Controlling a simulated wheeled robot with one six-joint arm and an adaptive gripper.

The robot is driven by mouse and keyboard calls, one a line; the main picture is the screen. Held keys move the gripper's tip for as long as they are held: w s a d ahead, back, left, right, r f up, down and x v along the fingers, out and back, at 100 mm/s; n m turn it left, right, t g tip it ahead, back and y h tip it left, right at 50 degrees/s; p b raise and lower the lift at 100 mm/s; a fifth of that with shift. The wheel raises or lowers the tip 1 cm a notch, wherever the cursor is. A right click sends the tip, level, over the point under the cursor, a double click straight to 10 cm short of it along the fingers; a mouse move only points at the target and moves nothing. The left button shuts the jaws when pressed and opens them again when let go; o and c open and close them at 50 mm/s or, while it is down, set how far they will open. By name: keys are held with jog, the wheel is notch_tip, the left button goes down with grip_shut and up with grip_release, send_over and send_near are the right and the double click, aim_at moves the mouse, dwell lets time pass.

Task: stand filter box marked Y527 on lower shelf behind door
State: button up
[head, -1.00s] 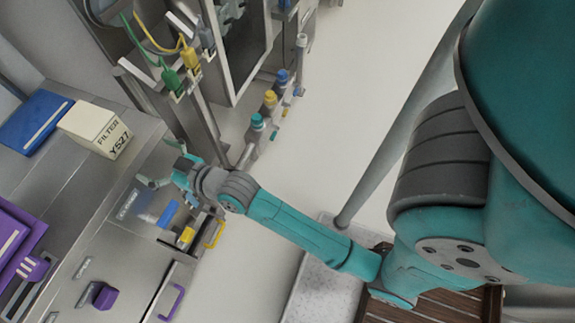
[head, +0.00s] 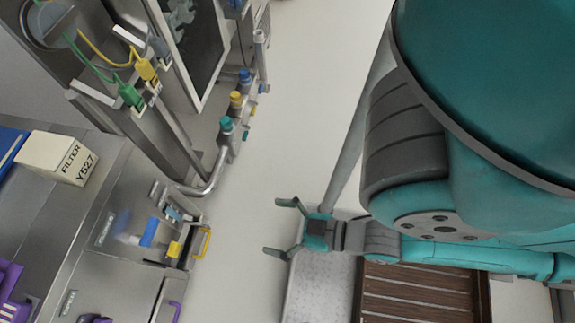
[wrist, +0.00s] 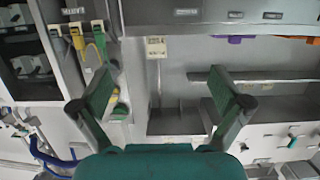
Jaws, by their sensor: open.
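The cream filter box marked Y527 (head: 62,158) sits on the grey metal counter at the left of the head view. In the wrist view a small pale box (wrist: 156,47), apparently the same one, shows at the counter's edge. Below the counter is a cabinet front (head: 112,250) with a label, a blue piece and a yellow handle (head: 203,242). I cannot tell which part is the door. In the wrist view a recess (wrist: 175,122) lies below the pale box. My gripper (head: 277,228) is open and empty over the floor, right of the cabinet; its fingers (wrist: 160,92) are spread.
A blue binder-like item (head: 10,145) and purple items (head: 12,280) lie on the left. A metal frame with green and yellow plugs (head: 138,82) and a pipe with coloured caps (head: 228,125) stand behind the cabinet. Pale floor (head: 300,110) is clear between cabinet and arm.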

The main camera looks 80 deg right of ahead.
jog(key=v, duration=0.3)
jog(key=shift+s+a+r, duration=0.1)
jog(key=shift+r, duration=0.3)
jog(key=t, duration=0.3)
send_near(53, 153)
jog(key=w+f, duration=0.1)
jog(key=shift+w+d, duration=0.15)
jog(key=shift+w, duration=2.4)
jog(key=shift+w+d, duration=0.1)
jog(key=shift+w, duration=2.5)
jog(key=c, duration=1.3)
